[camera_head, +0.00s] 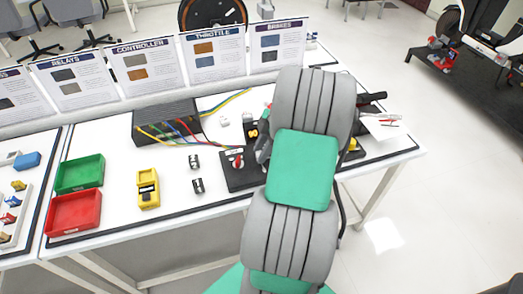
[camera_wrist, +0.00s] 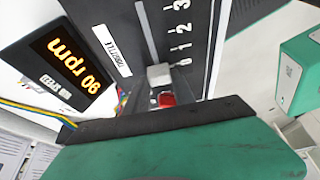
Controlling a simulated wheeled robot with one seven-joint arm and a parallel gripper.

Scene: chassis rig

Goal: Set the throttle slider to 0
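The throttle panel (camera_wrist: 125,30) is black, with a white "THROTTLE" label and a numbered scale. Its grey slider knob (camera_wrist: 159,75) sits at the low end of the slot, close to the 0 mark; the exact alignment is hard to tell. A small red part (camera_wrist: 166,99) shows just beside the knob, near my gripper (camera_wrist: 155,118). My gripper's dark edge and green body fill the lower wrist view; its fingertips are not clear. In the head view my gripper (camera_head: 263,148) is over the panel on the table, and my arm hides much of the panel.
A speed display (camera_wrist: 66,65) seems to read 90 rpm.

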